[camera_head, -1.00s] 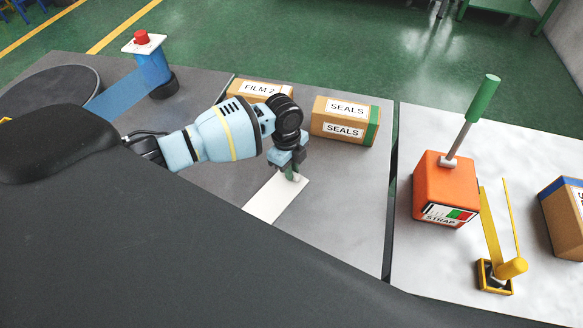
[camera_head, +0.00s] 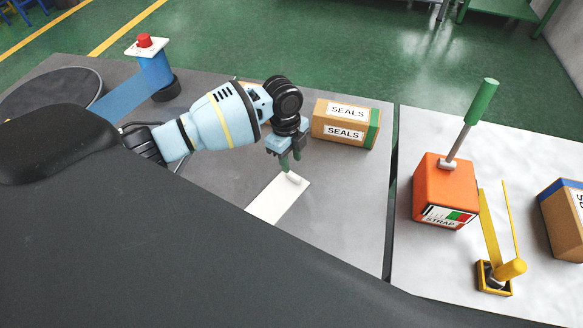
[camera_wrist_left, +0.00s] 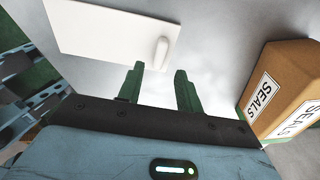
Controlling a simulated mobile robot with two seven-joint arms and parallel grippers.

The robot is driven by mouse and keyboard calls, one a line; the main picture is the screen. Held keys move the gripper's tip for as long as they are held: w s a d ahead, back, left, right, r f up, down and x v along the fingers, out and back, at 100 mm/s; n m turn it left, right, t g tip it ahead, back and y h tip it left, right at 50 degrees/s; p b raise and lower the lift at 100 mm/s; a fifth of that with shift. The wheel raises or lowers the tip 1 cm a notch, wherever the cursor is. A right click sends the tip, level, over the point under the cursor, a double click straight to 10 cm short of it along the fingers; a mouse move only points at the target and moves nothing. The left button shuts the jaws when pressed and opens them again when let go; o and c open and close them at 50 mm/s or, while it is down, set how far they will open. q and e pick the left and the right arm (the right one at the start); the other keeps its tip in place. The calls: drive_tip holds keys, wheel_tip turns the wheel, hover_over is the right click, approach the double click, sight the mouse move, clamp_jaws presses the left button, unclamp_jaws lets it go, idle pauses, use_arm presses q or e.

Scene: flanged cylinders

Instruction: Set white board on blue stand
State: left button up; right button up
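The white board (camera_head: 274,203) is a flat rectangle lying on the grey table, with a small white upright handle (camera_head: 294,178) near its far end. The board also shows at the upper left of the left wrist view (camera_wrist_left: 95,28), its handle (camera_wrist_left: 161,52) just ahead of the gap between my fingers. My left gripper (camera_head: 290,162) points down at the handle's far side. Its green fingers (camera_wrist_left: 160,88) are apart with nothing between them. A blue cylinder (camera_head: 157,72) with a white square top and red knob stands back left; I cannot tell whether it is the blue stand. My right gripper is out of view.
A SEALS box (camera_head: 345,124) stands right of my left gripper. On the right-hand table are an orange STRAP box (camera_head: 443,192) with a green-handled rod, a yellow holder (camera_head: 495,278) and another box (camera_head: 565,215). A gap separates the tables. Grey table right of the board is clear.

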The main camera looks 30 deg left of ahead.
use_arm(q)
wheel_tip(320, 180, up, 7)
drive_tip(key=shift+a, duration=0.4)
drive_tip(key=shift+f, duration=0.15)
